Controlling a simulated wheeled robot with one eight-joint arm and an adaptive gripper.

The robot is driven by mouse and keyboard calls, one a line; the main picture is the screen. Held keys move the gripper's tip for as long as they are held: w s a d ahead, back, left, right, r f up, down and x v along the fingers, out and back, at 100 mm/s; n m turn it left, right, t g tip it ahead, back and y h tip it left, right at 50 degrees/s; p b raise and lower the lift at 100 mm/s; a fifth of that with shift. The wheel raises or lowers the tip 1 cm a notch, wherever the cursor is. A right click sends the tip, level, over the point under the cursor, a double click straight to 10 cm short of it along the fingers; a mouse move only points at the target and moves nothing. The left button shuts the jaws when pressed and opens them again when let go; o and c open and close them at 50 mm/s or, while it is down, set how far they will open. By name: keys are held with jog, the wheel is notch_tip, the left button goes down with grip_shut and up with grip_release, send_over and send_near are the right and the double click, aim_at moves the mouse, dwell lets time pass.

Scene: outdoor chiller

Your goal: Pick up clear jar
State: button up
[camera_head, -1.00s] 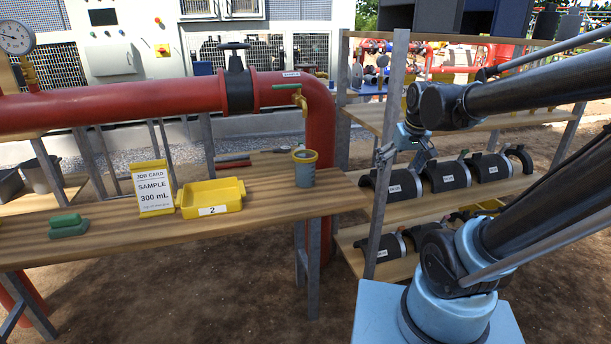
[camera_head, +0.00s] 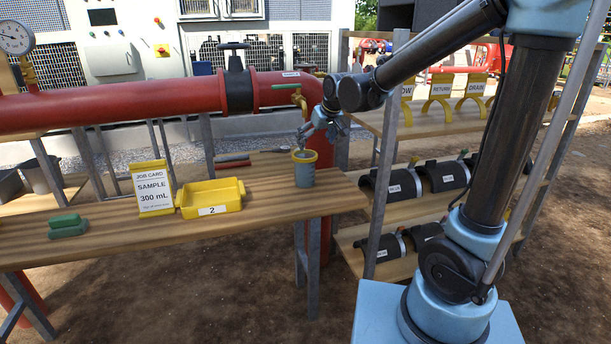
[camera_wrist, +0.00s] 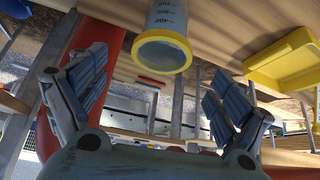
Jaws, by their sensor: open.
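The clear jar (camera_head: 305,172) has a yellow rim and stands upright on the wooden bench near its right end. In the wrist view the jar (camera_wrist: 168,20) appears upside down at the top, with volume marks on its wall. My gripper (camera_head: 304,134) is just above the jar's rim, reaching in from the right. In the wrist view my gripper (camera_wrist: 155,70) is open, its two fingers spread wide to either side. The jar lies ahead of the gap between them and nothing is held.
On the bench (camera_head: 110,228) are a yellow tray (camera_head: 211,197) marked 2, a sample job card (camera_head: 153,188) and a green block (camera_head: 68,226). A red pipe (camera_head: 130,108) with a valve runs behind. A shelf (camera_head: 400,205) with black pipe covers stands right.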

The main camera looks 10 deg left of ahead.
aim_at(302, 163)
jog(key=shift+a+x, duration=0.15)
jog(key=shift+x, duration=3.6)
jog(key=shift+a+x, duration=0.1)
jog(key=shift+x, duration=3.65)
jog(key=shift+w+a+f, duration=0.2)
jog(key=shift+w+f, duration=0.1)
jog(key=shift+f, duration=0.1)
jog(key=c, duration=1.6)
jog(key=shift+r, duration=0.15)
